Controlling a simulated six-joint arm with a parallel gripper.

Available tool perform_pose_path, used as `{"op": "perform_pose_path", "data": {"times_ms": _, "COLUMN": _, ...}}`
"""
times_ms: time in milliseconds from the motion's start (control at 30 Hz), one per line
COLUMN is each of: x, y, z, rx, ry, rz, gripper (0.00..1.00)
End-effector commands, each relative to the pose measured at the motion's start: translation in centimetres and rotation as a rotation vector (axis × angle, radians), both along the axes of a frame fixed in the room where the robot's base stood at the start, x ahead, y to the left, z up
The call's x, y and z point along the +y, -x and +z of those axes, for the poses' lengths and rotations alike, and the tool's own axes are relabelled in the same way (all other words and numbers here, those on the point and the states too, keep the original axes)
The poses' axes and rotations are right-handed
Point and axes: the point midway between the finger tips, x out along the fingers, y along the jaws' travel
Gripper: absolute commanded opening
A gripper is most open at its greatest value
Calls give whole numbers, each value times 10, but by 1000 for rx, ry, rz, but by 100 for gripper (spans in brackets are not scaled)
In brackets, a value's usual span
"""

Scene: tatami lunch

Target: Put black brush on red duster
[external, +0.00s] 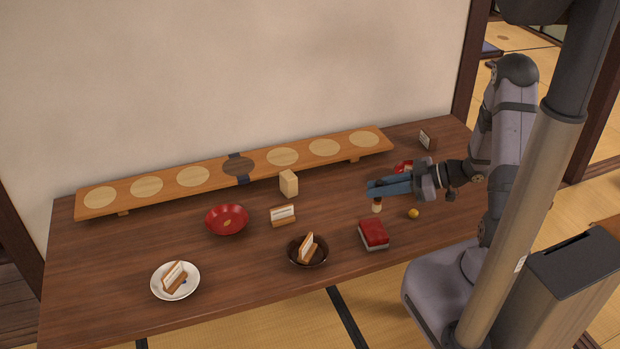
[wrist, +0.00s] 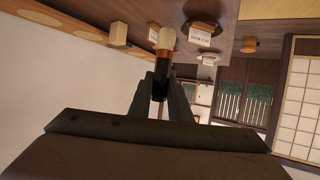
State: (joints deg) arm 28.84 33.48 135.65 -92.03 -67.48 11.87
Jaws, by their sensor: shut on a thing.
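My gripper (external: 372,189) is above the right half of the table, its jaws pointing left in the external view. It is shut on the black brush, which has a dark handle, a copper band and a cream tip. In the wrist view the brush (wrist: 162,60) stands out between the fingers (wrist: 161,88). In the external view only the brush's pale lower end (external: 377,208) shows clearly, hanging below the jaws. The red duster (external: 373,232), a red block on a grey base, lies on the table below and in front of the gripper, apart from the brush. Its top is bare.
A dark bowl (external: 293,252) with a card stand is left of the duster; a yellow ball (external: 413,213) is to its right. A red bowl (external: 226,229), card stand (external: 283,221), cream block (external: 289,183) and white plate (external: 158,287) stand farther left. A long raised board (external: 218,174) runs behind.

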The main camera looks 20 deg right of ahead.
Motion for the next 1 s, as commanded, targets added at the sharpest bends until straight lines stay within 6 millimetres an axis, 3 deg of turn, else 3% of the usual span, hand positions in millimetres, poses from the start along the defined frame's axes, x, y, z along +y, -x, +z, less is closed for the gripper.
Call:
{"op": "perform_pose_path", "data": {"times_ms": 200, "x": 0, "y": 0, "z": -23, "rx": 1, "ry": 0, "rz": 0, "gripper": 0}}
{"op": "perform_pose_path", "data": {"times_ms": 467, "x": 0, "y": 0, "z": -28, "rx": 0, "ry": 0, "rz": -1, "gripper": 0}}
{"op": "perform_pose_path", "data": {"times_ms": 800, "x": 0, "y": 0, "z": -61, "rx": 2, "ry": -1, "rz": -1, "gripper": 0}}
{"op": "perform_pose_path", "data": {"times_ms": 1000, "x": 0, "y": 0, "z": -68, "rx": -1, "ry": 1, "rz": -1, "gripper": 0}}
